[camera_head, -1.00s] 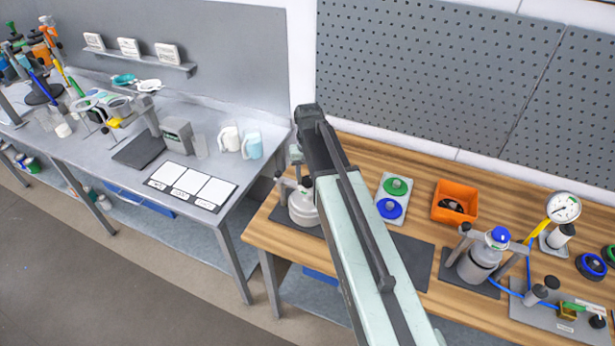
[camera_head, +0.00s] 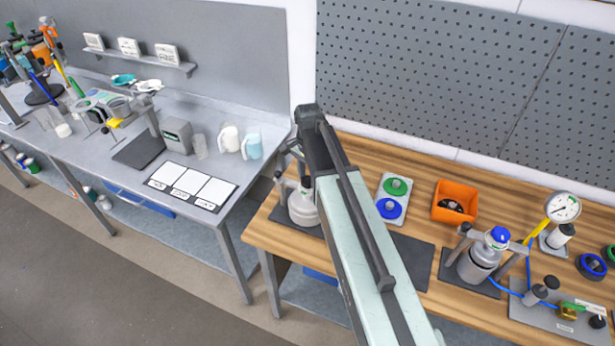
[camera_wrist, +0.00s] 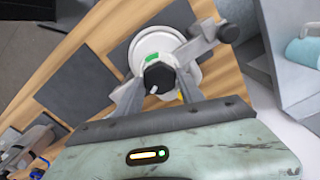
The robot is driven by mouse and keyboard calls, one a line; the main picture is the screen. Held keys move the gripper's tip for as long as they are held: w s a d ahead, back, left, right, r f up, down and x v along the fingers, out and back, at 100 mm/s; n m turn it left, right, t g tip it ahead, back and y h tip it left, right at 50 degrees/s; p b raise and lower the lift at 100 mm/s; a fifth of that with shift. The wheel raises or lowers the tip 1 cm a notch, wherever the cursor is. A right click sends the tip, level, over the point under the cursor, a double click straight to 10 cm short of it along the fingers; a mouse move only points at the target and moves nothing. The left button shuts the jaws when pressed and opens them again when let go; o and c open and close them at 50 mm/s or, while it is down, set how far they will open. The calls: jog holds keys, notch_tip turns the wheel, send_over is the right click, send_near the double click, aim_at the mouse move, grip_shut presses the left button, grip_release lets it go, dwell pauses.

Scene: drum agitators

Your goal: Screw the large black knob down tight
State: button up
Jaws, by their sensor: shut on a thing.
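The large black knob (camera_wrist: 158,77), with a white mark on it, sits in the middle of a round white lid in the wrist view. My gripper (camera_wrist: 158,84) has one finger on each side of the knob and is shut on it. A green patch shows on the lid just above the knob. The white vessel (camera_head: 302,207) stands on the left end of the wooden bench in the head view, inside a grey clamp frame with dark handles. My arm hides the knob in the head view.
On the bench are a plate with green and blue knobs (camera_head: 394,197), an orange bin (camera_head: 455,201), a second clamped vessel with a blue knob (camera_head: 480,262) and a pressure gauge (camera_head: 562,207). A grey bench (camera_head: 140,135) stands to the left.

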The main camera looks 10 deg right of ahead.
aim_at(308, 179)
jog(key=m, duration=0.4)
jog(key=shift+w+a+m, duration=0.1)
jog(key=shift+a+m, duration=0.05)
jog(key=shift+m, duration=2.05)
jog(key=o, duration=1.4)
jog(key=shift+r, duration=0.1)
notch_tip(308, 179, up, 8)
jog(key=p, duration=0.8)
jog(key=shift+f, duration=0.2)
